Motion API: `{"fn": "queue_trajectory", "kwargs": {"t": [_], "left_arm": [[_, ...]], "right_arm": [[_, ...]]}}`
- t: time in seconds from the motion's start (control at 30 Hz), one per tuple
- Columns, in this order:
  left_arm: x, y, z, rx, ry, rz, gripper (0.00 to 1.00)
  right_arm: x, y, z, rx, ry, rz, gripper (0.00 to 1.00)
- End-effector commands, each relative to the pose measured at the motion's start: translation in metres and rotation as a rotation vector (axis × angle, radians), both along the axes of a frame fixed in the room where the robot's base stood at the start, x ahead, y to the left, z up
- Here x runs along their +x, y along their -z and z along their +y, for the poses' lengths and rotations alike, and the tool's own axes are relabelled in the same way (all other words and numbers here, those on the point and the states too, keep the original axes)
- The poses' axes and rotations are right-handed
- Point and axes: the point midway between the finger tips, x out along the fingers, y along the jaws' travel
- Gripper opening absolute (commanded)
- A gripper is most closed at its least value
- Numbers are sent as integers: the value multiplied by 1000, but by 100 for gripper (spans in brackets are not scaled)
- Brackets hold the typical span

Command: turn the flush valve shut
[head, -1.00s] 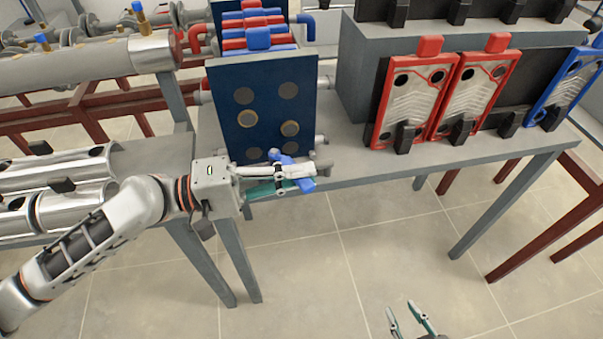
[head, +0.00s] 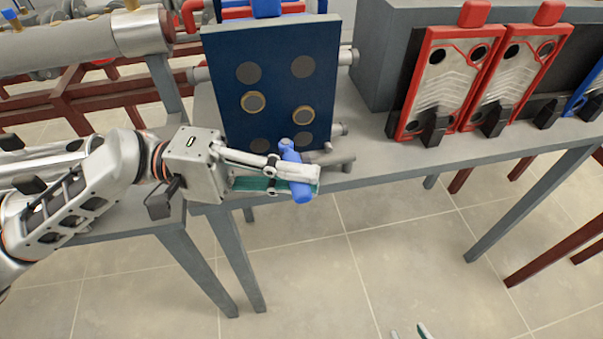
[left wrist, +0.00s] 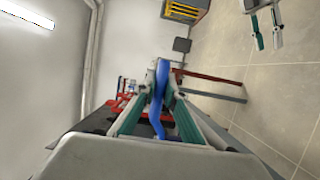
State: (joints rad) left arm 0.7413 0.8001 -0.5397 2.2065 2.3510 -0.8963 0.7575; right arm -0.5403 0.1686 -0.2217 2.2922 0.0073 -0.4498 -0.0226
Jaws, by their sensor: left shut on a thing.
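The flush valve's blue handle (head: 302,194) is at the lower front of the dark blue plate (head: 270,75), beside a grey pipe stub (head: 335,158). My left gripper (head: 306,180) comes in from the left and is shut on this handle. Its fingers cover the handle's middle, and both handle ends show. In the left wrist view the blue handle (left wrist: 161,85) stands between the two teal-padded fingers. My right gripper (head: 408,331) barely shows at the bottom edge of the head view. The left wrist view shows the right gripper (left wrist: 268,38) with its fingers apart and empty.
The plate stands on a grey bench (head: 375,168). Red-framed plates (head: 445,80) with black clips stand on the bench at right. Steel cylinders (head: 80,40) and red frames (head: 90,105) lie behind at left. The tiled floor (head: 350,270) in front is clear.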

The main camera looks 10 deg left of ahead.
Motion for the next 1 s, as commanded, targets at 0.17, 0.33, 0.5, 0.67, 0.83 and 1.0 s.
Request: {"fn": "queue_trajectory", "kwargs": {"t": [0.17, 0.33, 0.5, 0.67, 0.83, 1.0], "left_arm": [[1, 3, 1, 3, 27, 3, 0], [0, 2, 1, 4, 36, 0, 0], [0, 1, 1, 4, 37, -1, 0], [0, 1, 1, 3, 37, -1, 16], [0, 1, 1, 3, 36, 0, 28], [0, 0, 1, 2, 36, -1, 28]], "right_arm": [[5, -5, 9, 25, -4, -18, 32], [9, -13, 14, 42, -3, -34, 32], [9, -12, 14, 41, -3, -32, 32], [7, -10, 12, 37, -1, -27, 32], [6, -8, 11, 35, 0, -23, 32], [5, -7, 10, 33, 2, -20, 32]]}}
